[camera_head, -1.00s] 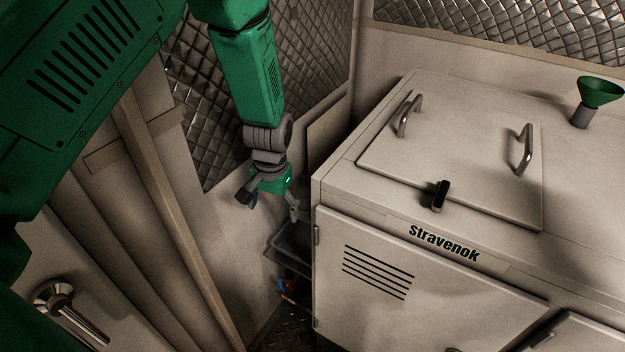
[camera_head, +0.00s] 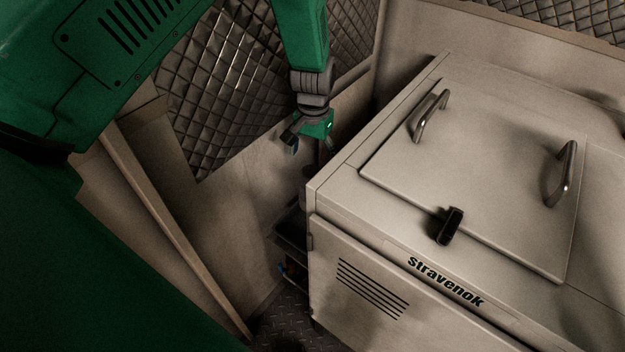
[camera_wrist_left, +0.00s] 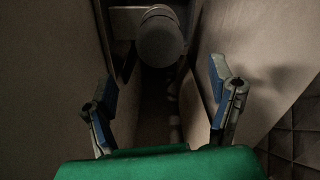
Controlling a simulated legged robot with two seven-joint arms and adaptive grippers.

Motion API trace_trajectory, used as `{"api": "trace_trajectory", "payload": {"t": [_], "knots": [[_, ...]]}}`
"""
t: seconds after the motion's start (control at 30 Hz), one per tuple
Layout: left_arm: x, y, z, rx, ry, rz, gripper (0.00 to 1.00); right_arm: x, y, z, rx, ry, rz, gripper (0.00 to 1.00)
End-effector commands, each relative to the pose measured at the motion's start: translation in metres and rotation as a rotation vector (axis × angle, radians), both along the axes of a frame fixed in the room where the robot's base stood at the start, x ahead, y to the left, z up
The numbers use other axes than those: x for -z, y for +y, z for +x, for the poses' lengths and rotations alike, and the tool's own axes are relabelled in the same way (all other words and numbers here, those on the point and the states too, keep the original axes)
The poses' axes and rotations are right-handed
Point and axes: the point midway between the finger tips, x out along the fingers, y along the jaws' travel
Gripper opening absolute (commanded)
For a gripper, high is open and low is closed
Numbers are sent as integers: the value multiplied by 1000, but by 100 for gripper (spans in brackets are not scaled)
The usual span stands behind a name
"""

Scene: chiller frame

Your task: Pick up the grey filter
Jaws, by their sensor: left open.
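A grey, rounded cylinder that looks like the grey filter (camera_wrist_left: 160,40) shows at the top middle of the left wrist view, in a narrow gap between two pale panels. I cannot make it out in the head view. My left gripper (camera_head: 309,146) is open and empty, above the gap between the wall and the chiller cabinet. In the left wrist view the blue-padded fingers of my left gripper (camera_wrist_left: 162,84) are spread wide, and the cylinder lies beyond them, apart from both. My right gripper is not in view.
The pale Stravenok cabinet (camera_head: 360,230) stands close on the right, with a handled lid (camera_head: 480,165) and black latch (camera_head: 449,226) on top. A quilted metal wall (camera_head: 225,90) is on the left. Dark shelves (camera_head: 289,235) sit low in the gap above a tread-plate floor (camera_head: 285,325).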

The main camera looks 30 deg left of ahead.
Motion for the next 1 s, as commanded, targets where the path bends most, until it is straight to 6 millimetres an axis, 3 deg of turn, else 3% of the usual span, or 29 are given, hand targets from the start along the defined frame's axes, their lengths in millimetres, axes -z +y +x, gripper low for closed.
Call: {"api": "trace_trajectory", "payload": {"t": [0.27, 0.6, 0.87, 1.0], "knots": [[21, -1, -3, 1, -1, 1, 77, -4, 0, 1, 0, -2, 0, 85], [66, 0, -10, 0, -1, 1, 77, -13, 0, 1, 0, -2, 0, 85], [68, 0, -10, 1, -2, 1, 77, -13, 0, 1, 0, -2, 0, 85], [68, 0, -10, 1, -2, 1, 27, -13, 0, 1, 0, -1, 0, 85]]}}
